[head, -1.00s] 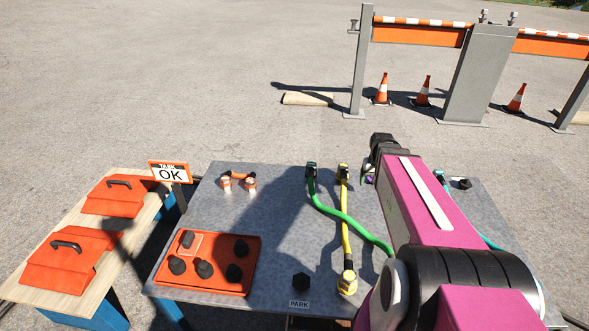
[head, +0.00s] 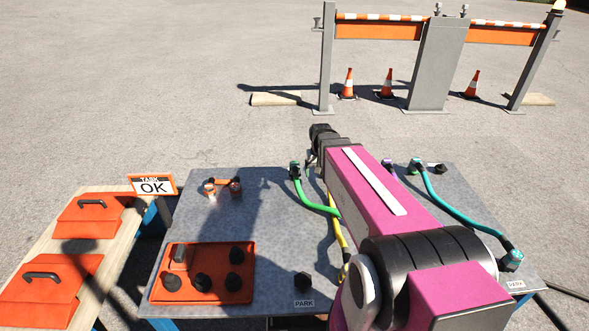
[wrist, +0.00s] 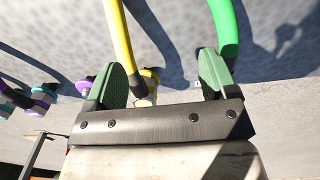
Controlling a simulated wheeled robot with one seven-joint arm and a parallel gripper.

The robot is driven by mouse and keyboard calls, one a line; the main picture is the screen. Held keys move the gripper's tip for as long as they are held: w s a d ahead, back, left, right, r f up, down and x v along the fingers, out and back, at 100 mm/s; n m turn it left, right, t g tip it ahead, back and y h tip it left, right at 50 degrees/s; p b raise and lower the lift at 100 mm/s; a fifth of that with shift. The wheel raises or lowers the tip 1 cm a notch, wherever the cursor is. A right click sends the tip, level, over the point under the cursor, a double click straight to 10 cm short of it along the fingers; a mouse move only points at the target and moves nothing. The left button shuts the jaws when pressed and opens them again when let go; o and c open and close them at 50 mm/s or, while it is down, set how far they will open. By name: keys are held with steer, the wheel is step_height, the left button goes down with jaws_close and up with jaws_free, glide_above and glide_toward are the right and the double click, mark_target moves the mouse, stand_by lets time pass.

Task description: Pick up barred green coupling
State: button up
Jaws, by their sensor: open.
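The green coupling (head: 295,169) stands at the far edge of the metal table, on the end of a green hose (head: 318,207). I cannot make out its bars. My gripper (head: 311,162) is just right of it in the head view, mostly hidden behind my wrist. In the wrist view my gripper (wrist: 163,80) is open, its two green fingers apart and empty. The green hose (wrist: 226,25) runs down behind the right finger, which hides the coupling. A yellow coupling (wrist: 151,80) shows between the fingers, beyond them and close to the left finger.
Purple (head: 387,164) and teal (head: 416,166) couplings stand to the right along the far edge. A yellow hose (head: 337,238) lies partly under my arm. An orange tray (head: 216,290) with black caps is front left. The table's left-middle is clear.

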step_height(320, 180, up, 4)
glide_above(295, 164)
steer(key=shift+d+f, duration=0.1)
steer(key=shift+d, duration=0.05)
step_height(295, 164, down, 5)
steer(key=shift+f, duration=0.15)
steer(key=shift+w+a+f, duration=0.1)
steer(key=shift+f, duration=1.25)
steer(key=shift+a+f, duration=0.1)
steer(key=shift+f, duration=1.2)
steer(key=c, duration=1.1)
